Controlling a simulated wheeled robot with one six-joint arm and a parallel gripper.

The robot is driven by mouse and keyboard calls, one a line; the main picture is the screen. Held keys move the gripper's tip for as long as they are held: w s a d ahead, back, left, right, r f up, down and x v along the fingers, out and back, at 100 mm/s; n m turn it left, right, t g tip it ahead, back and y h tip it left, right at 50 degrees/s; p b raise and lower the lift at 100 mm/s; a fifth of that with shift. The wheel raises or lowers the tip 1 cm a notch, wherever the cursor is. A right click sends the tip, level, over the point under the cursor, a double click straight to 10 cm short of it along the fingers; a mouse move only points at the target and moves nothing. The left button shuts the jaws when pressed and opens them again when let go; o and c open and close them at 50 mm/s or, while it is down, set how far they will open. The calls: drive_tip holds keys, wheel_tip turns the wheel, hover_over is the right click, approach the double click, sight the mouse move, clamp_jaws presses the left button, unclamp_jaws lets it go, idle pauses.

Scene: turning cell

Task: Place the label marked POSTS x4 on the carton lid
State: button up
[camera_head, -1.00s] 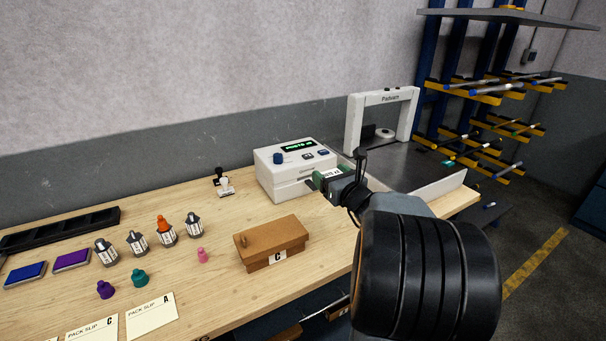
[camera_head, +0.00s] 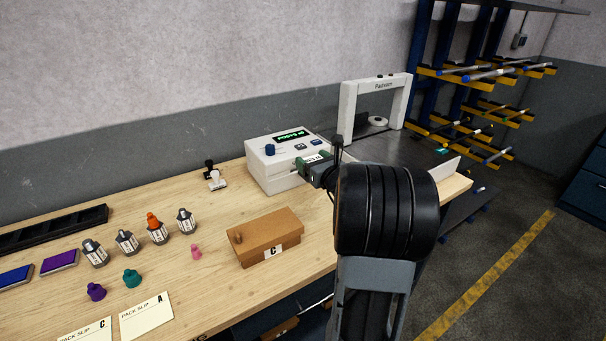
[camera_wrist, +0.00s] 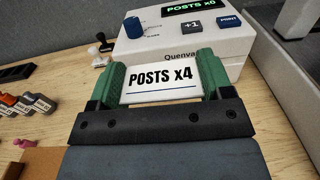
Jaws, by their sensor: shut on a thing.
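My gripper (camera_wrist: 160,92) has green fingers and is shut on a white label (camera_wrist: 160,81) printed "POSTS x4" in black with a line under it. In the head view my gripper (camera_head: 312,164) is at the front right of the white label printer, above the bench, and the label is small there. A corner of a brown surface shows at the lower left of the wrist view.
The printer (camera_head: 284,172) has a green display and buttons; its display also shows in the wrist view. Several bottles, purple, teal and pink knobs (camera_head: 132,278), ink pads and pack slips (camera_head: 146,316) cover the left bench. A white arch machine (camera_head: 345,112) stands behind right.

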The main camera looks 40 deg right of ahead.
drive_tip(key=w+f, duration=0.2)
drive_tip(key=w+d+f, duration=0.1)
drive_tip(key=w, duration=0.1)
drive_tip(key=w+d+f, duration=0.1)
drive_tip(key=w+f, duration=0.1)
drive_tip(key=w, duration=0.1)
drive_tip(key=shift+d+f+p, duration=0.25)
drive_tip(key=shift+f+p, duration=0.05)
drive_tip(key=shift+p, duration=0.05)
drive_tip(key=shift+w+d+f, duration=0.2)
drive_tip(key=shift+w+f, duration=0.2)
drive_tip(key=shift+f, duration=0.15)
drive_tip(key=f, duration=0.1)
drive_tip(key=w+f, duration=0.1)
drive_tip(key=f, duration=0.1)
drive_tip(key=shift+d, duration=0.2)
drive_tip(key=shift+f, duration=0.4)
drive_tip(key=shift+s+f, duration=0.1)
drive_tip(key=shift+f+b, duration=0.1)
drive_tip(key=shift+b, duration=0.25)
drive_tip(key=o, duration=1)
drive_tip(key=shift+c, duration=0.2)
